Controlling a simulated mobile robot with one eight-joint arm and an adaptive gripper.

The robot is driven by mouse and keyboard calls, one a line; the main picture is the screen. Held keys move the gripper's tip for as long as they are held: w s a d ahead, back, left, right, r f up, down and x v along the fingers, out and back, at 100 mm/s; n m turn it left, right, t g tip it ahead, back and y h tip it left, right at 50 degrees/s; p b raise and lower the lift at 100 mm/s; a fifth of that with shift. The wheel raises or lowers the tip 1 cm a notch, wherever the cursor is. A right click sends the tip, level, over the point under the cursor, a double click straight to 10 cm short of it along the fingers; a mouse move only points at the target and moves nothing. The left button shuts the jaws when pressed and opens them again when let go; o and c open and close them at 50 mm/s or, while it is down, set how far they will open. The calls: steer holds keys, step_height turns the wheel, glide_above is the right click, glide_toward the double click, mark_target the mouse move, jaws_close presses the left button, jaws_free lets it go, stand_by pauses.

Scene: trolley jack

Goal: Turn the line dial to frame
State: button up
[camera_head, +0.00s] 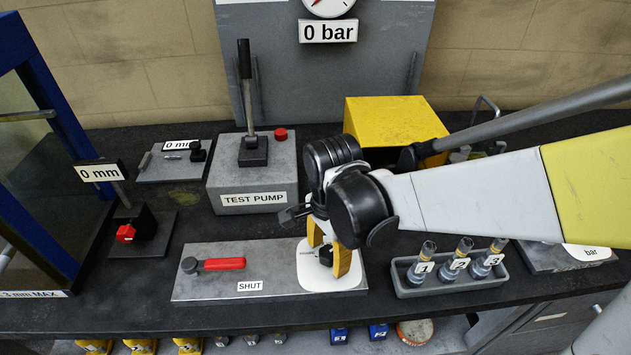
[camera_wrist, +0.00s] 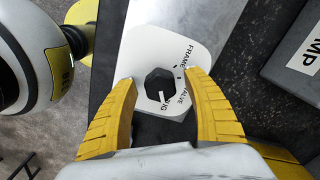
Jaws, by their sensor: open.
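The line dial is a black many-sided knob (camera_wrist: 160,84) with a short white pointer mark, on a white rounded plate (camera_wrist: 145,45) lettered FRAME, VALVE and what looks like RIG. In the wrist view the mark is on the knob's lower side, towards the RIG lettering and away from FRAME. My gripper (camera_wrist: 158,80) is open, with one yellow finger on each side of the knob. A gap shows between fingers and knob. In the head view my gripper (camera_head: 331,262) is above the same white plate (camera_head: 318,280), partly hiding the knob.
A red lever (camera_head: 222,264) beside a SHUT label lies left of the dial on the same grey panel. A rack of numbered fittings (camera_head: 450,283) stands close to the right. The TEST PUMP block (camera_head: 250,185) stands behind, and a gauge reads 0 bar (camera_head: 328,31).

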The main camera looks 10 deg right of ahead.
steer(key=c, duration=1.2)
